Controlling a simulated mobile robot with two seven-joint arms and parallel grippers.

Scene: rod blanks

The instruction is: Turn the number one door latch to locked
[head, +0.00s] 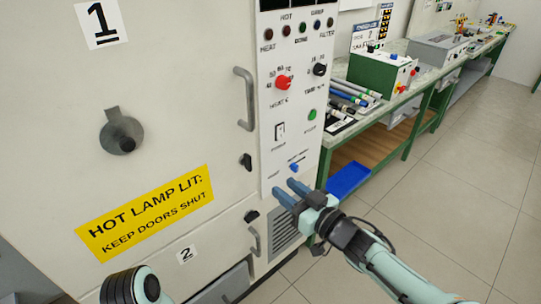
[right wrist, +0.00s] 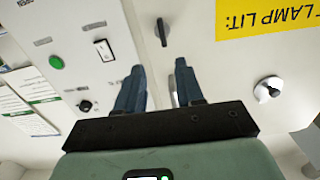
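The number one door (head: 180,60) is a large pale panel that looks closed. Its latch (head: 246,161) is a small black turn-piece near the door's right edge, below the long handle. In the right wrist view the latch (right wrist: 162,32) shows upright, just beyond the gap between my fingertips and apart from them. My right gripper (head: 283,188) is open and empty, in front of the control panel, lower right of the latch. It also shows open in the right wrist view (right wrist: 158,66). Part of my left arm shows at the bottom; its gripper is out of view.
The grey door handle (head: 245,98) sticks out above the latch. The control panel (head: 292,90) beside it carries knobs, lamps and a switch. A second door with its own latch (head: 251,216) is below. A cluttered green workbench (head: 408,100) stands right; the floor is clear.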

